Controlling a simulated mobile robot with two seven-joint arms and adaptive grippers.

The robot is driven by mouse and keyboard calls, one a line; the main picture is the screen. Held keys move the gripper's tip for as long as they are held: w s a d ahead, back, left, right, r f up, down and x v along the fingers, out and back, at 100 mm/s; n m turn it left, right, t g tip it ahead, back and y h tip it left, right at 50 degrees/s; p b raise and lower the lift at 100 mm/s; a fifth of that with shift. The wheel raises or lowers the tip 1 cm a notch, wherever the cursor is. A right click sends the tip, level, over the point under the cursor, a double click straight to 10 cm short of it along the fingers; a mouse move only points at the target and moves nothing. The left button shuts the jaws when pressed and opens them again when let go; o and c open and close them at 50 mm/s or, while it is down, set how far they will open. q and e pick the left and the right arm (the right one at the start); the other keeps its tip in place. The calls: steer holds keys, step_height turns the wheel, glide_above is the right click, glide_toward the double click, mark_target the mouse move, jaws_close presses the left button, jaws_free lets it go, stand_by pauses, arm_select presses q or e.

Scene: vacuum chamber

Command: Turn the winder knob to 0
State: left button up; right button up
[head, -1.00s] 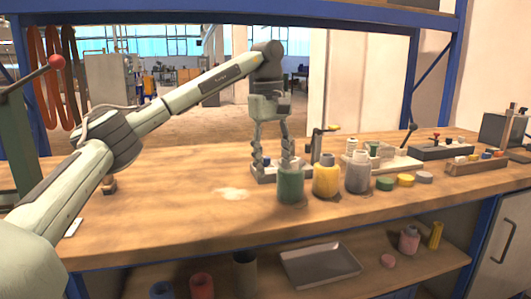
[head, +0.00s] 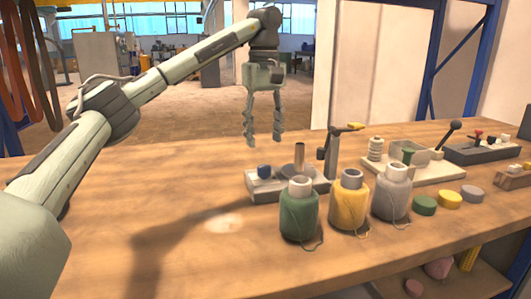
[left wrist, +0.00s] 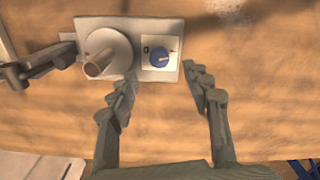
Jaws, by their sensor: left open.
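The winder (head: 318,186) is a grey base near the middle of the bench, with a metal post, a crank arm and a small blue winder knob (head: 264,171) at its left end. In the left wrist view the blue knob (left wrist: 160,58) sits on a white plate (left wrist: 147,64) beside a large round grey part. A small dark mark shows left of the knob; where the knob points is too small to tell. My left gripper (head: 264,140) is open and empty, pointing down above the knob and apart from it.
Green (head: 299,215), yellow (head: 349,203) and grey (head: 391,194) thread bottles stand in front of the winder. Several coloured discs (head: 449,199) lie to the right. A board with a lever (head: 436,172) stands behind them. The bench's left side is clear.

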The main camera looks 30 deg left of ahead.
mark_target(264, 166)
arm_select(q)
steer(key=shift+w+a, duration=0.15)
steer(key=shift+w, duration=0.1)
steer(key=shift+f, duration=0.3)
step_height(264, 166, down, 3)
steer(key=shift+s+f, duration=0.15)
steer(key=shift+f, duration=0.05)
step_height(264, 166, down, 2)
steer(key=shift+f, duration=0.85)
steer(key=c, duration=1.1)
jaws_close()
arm_select(e)
steer(key=shift+s+d+f, duration=0.25)
steer(key=shift+s+f, duration=0.15)
steer(key=shift+s, duration=0.1)
